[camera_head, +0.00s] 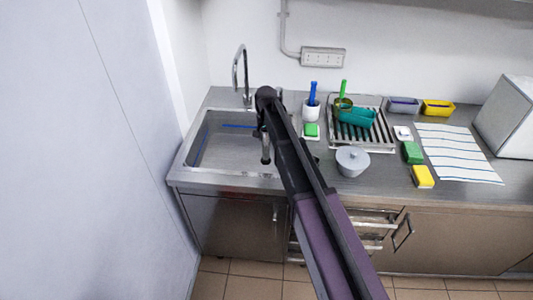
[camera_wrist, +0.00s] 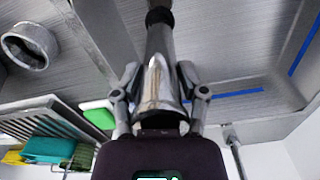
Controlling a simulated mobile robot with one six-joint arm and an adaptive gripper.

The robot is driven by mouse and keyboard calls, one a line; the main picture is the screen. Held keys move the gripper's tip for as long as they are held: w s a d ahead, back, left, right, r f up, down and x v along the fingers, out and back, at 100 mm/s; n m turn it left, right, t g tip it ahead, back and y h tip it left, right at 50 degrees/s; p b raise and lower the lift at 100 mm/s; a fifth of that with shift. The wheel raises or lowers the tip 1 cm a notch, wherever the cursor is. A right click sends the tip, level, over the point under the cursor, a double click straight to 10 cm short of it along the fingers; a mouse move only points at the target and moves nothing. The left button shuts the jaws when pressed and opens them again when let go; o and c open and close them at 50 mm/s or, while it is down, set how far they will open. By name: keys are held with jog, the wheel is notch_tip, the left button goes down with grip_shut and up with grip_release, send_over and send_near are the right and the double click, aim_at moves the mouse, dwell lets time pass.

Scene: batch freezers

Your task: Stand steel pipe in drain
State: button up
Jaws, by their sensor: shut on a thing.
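My gripper (camera_wrist: 159,80) is shut on the steel pipe (camera_wrist: 157,82), with one finger on each side of it in the wrist view. The pipe is shiny and runs away from the camera to a darker far end. In the head view the pipe (camera_head: 265,154) hangs about upright below the end of my arm, over the right side of the sink basin (camera_head: 222,150). My arm hides most of the gripper there. I cannot make out the drain, nor whether the pipe's lower end touches anything.
A tall faucet (camera_head: 241,72) stands behind the sink. Blue strips (camera_head: 238,126) show at the basin. Right of my arm are a white cup with a blue brush (camera_head: 312,108), a green sponge (camera_head: 311,130), a dish rack (camera_head: 368,141) and a grey pot (camera_head: 352,162).

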aim_at(266, 160)
notch_tip(266, 160, down, 6)
jog(key=b, duration=0.4)
jog(key=shift+w, duration=0.15)
jog(key=shift+b, duration=0.4)
jog(key=shift+f+b, duration=2.75)
jog(key=shift+f, duration=0.05)
jog(key=shift+f+b, duration=0.6)
jog(key=o, duration=0.8)
jog(key=shift+r, duration=0.15)
jog(key=shift+r+p, duration=5.45)
jog(key=shift+p, duration=0.15)
